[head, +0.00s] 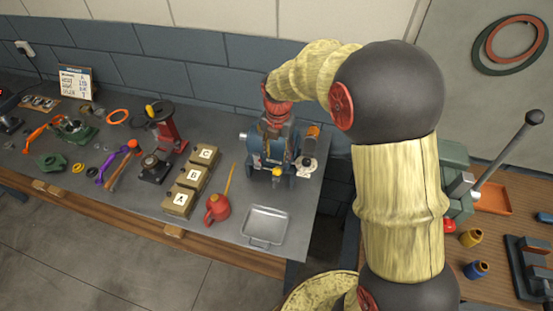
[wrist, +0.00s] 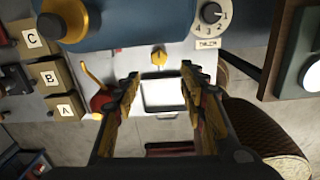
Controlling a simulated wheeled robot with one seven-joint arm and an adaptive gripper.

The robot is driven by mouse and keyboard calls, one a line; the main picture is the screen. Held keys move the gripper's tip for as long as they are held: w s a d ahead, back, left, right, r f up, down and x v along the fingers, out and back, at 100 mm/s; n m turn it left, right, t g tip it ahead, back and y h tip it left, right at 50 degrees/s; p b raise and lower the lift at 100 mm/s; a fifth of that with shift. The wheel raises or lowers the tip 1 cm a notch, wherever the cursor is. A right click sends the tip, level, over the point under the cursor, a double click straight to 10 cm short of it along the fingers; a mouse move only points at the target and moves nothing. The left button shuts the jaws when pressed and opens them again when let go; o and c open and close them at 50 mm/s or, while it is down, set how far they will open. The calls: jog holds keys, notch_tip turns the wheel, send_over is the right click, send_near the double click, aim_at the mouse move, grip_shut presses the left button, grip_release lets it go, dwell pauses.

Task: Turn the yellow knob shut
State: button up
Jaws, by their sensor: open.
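The yellow knob (wrist: 158,58) shows in the wrist view on a pale plate at the lower front of the blue machine (wrist: 140,22). It stands upright, just beyond my fingertips and roughly midway between them. My gripper (wrist: 160,88) is open, with a finger on each side and nothing held between them. No contact with the knob shows. In the head view the machine (head: 268,158) stands on the bench below my wrist, which covers part of it. I cannot make out the knob's turn there.
A numbered dial (wrist: 210,14) is right of the knob. A metal tray (head: 265,226) lies in front of the machine, with a red oil can (head: 217,208) to its left. Lettered boxes A, B and C (head: 190,178) stand further left. The bench's right edge is close.

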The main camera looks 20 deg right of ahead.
aim_at(277, 170)
jog(key=shift+w+f+n+p, duration=0.35)
jog(key=shift+f+n, duration=0.15)
jog(key=shift+n, duration=0.2)
jog(key=shift+f, duration=0.35)
notch_tip(277, 170, down, 7)
jog(key=shift+f, duration=0.15)
grip_shut()
